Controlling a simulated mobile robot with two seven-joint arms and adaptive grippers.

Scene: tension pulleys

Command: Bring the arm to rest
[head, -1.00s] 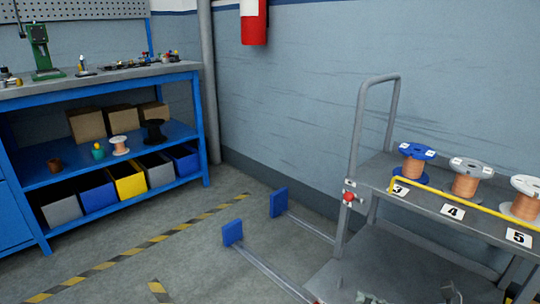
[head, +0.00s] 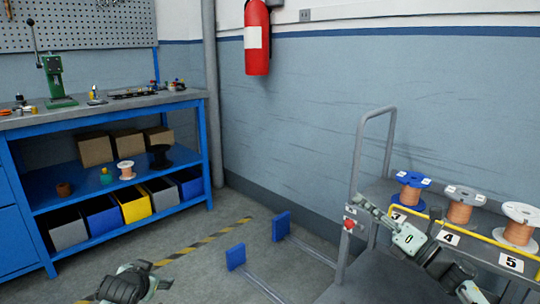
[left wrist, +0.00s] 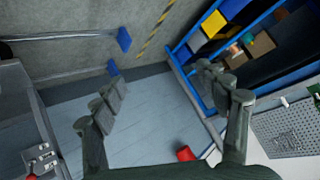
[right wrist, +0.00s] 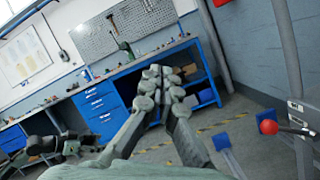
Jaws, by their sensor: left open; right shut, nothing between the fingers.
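My right gripper (head: 367,204) is raised in front of the cart in the head view, its fingers pointing up and to the left. In the right wrist view its fingertips (right wrist: 161,78) meet, with nothing between them. My left gripper (left wrist: 160,80) shows in the left wrist view with its two fingers wide apart and empty.
A blue workbench (head: 110,222) stands at the left. A fire extinguisher (head: 257,40) hangs on the wall. Striped floor lies between.

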